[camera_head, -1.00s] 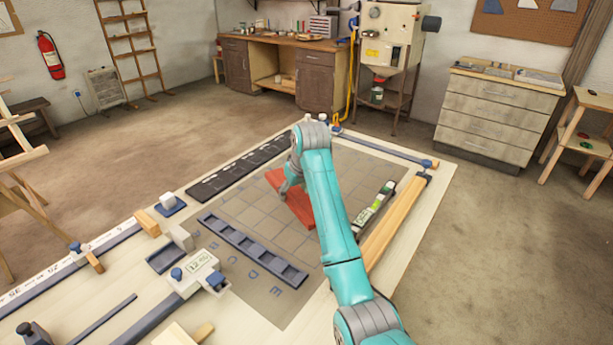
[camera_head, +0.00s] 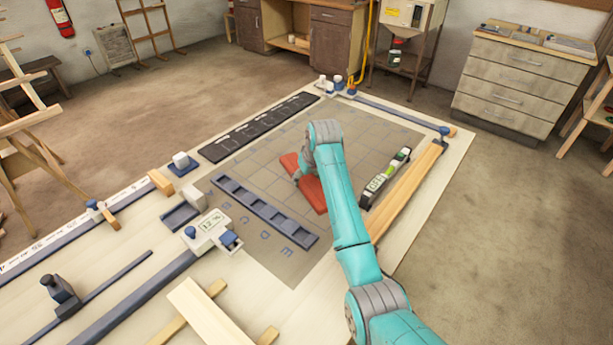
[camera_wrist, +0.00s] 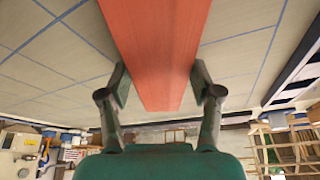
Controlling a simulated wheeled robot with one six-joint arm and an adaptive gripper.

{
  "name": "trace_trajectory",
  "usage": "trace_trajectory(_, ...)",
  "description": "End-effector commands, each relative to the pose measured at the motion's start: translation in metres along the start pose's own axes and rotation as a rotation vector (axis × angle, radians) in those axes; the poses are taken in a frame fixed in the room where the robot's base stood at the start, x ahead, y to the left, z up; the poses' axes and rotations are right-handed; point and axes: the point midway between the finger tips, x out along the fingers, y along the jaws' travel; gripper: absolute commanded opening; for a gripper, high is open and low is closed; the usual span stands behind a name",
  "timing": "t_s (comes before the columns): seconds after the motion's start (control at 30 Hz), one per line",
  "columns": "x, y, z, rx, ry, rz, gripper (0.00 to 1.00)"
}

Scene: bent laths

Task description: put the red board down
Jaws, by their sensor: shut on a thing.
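The red board (camera_head: 313,190) is at the grey gridded mat (camera_head: 268,177) on the workbench, partly hidden behind my arm in the head view. My gripper (camera_head: 297,177) is at the board's left side, with its fingers mostly hidden by my wrist. In the wrist view the red board (camera_wrist: 155,50) runs from the top edge down between the two dark fingers of my gripper (camera_wrist: 160,88). The fingers stand on either side of the board. I cannot tell whether the board touches the mat or is slightly above it.
A dark slotted rack (camera_head: 262,212) lies on the mat's near left. A black strip (camera_head: 258,127) lies along the far left. A spirit level (camera_head: 384,178) and a wooden bar (camera_head: 407,195) lie to the right. A device with a display (camera_head: 211,228) stands at the front left.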

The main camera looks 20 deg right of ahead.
Motion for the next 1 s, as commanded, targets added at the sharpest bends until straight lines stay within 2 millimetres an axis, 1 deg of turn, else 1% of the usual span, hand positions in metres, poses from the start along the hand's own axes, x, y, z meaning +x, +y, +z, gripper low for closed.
trace_trajectory(0.27,0.001,0.000,0.000,0.000,0.001,0.000,0.22)
trace_trajectory(0.3,0.001,0.000,0.000,0.000,0.001,0.000,0.69)
trace_trajectory(0.37,0.001,0.000,0.000,0.000,0.001,0.000,0.84)
trace_trajectory(0.4,0.001,0.000,0.000,0.000,0.001,0.000,0.89)
trace_trajectory(0.77,-0.002,0.000,-0.001,0.000,0.002,0.000,0.89)
trace_trajectory(0.87,-0.010,0.000,-0.002,0.000,0.003,0.001,0.89)
trace_trajectory(0.97,-0.025,0.001,-0.002,0.000,0.004,0.001,0.89)
trace_trajectory(1.0,-0.033,0.001,-0.002,0.000,0.005,0.001,0.89)
